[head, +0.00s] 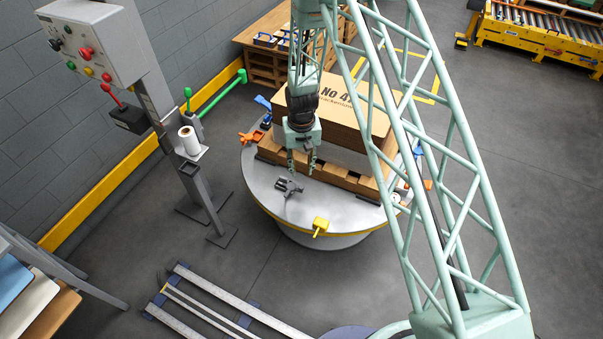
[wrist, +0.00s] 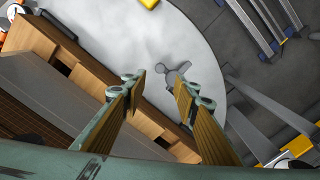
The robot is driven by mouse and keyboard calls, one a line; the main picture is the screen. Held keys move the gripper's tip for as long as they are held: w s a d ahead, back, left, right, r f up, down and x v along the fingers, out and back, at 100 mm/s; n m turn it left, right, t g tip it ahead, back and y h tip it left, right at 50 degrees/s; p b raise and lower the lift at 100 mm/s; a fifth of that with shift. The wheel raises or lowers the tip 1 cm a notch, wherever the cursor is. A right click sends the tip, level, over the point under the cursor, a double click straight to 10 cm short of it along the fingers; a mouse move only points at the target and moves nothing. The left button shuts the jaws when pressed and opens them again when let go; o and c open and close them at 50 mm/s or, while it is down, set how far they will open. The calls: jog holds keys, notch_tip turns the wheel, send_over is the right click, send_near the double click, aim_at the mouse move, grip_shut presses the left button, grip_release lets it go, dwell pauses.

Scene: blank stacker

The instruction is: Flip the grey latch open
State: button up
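The grey latch (head: 289,186) sits near the front left edge of the round table (head: 263,200), in front of the wooden pallet. In the wrist view the grey latch (wrist: 174,76) shows just beyond my fingertips, partly behind the right finger. My gripper (head: 302,168) hangs pointing down above the table, slightly behind and right of the latch in the head view. In the wrist view my gripper (wrist: 156,88) has its two fingers spread with a clear gap and nothing between them. I cannot tell whether a finger touches the latch.
A pallet (head: 330,178) with a stack of cardboard (head: 340,108) stands on the table close to my gripper. A yellow latch (head: 320,225), an orange one (head: 251,136) and a blue one (head: 263,102) sit around the rim. A control post (head: 180,135) stands left.

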jog(key=shift+r, duration=0.8)
jog(key=shift+r, duration=0.1)
jog(key=s+d+r+t, duration=0.1)
jog(key=s+d+r, duration=0.15)
jog(key=r, duration=1.05)
jog(key=s+d+r, duration=0.1)
jog(key=d+r, duration=0.2)
jog(key=r, duration=1)
jog(key=s+d+r, duration=0.2)
jog(key=s+r, duration=0.2)
jog(key=r, duration=0.4)
jog(key=s+d+r, duration=0.3)
jog(key=s+r, duration=0.2)
jog(key=r, duration=0.3)
jog(key=s+d+r+m+t, duration=0.1)
jog(key=s+d+r, duration=0.1)
jog(key=s+r, duration=0.45)
jog(key=s+d+r+t, duration=0.1)
jog(key=s+d+r, duration=0.2)
jog(key=s+r, duration=0.4)
jog(key=s+d+r, duration=0.1)
jog(key=s, duration=0.9)
jog(key=s+d+r+t, duration=0.1)
jog(key=s+r, duration=0.1)
jog(key=s, duration=0.9)
jog(key=shift+d+r, duration=0.15)
jog(key=shift+d, duration=0.25)
